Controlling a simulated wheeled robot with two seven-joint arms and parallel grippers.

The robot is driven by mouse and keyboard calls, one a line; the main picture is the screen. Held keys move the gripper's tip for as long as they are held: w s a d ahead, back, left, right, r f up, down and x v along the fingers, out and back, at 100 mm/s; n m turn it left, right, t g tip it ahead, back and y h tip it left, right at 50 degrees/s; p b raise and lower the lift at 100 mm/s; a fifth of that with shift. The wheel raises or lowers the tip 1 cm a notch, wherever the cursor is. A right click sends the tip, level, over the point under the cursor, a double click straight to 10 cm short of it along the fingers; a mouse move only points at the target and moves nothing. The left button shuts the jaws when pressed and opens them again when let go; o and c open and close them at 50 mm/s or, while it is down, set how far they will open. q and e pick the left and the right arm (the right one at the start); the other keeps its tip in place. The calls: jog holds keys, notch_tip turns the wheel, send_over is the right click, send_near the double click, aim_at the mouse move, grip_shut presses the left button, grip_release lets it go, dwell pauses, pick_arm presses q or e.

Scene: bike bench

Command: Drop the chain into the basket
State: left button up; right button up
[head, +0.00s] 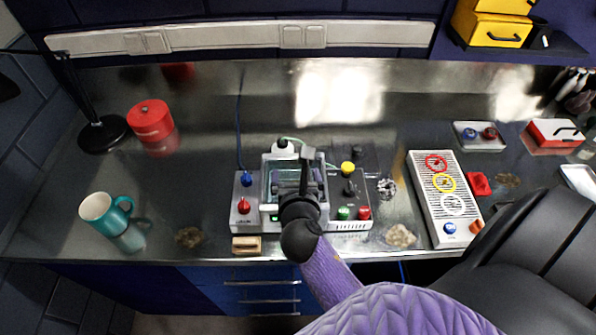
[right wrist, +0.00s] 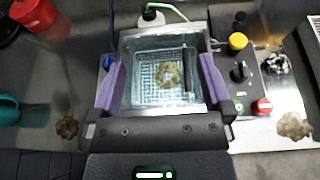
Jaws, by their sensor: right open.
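A small brownish-gold coil that looks like the chain (right wrist: 168,75) lies inside the pale wire basket (right wrist: 146,92), seen in the right wrist view. The basket sits in the open tank of a grey machine (head: 243,216) with knobs. My right gripper (right wrist: 161,84) is open above the tank. Its purple fingers stand apart on either side of the basket, with nothing held between them. In the head view, my right gripper (head: 298,182) covers much of the tank, and the coil is hidden there. My left gripper is not in view.
A teal mug (head: 107,213) and a red tin (head: 150,121) stand left. A wooden block (head: 246,245) lies in front of the machine. A panel with coloured rings (head: 447,204) stands right. A crumpled silvery thing (head: 386,188) and brown clumps lie around. The bench's left middle is clear.

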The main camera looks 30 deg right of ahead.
jog(key=v, duration=0.5)
jog(key=shift+s+a, duration=0.1)
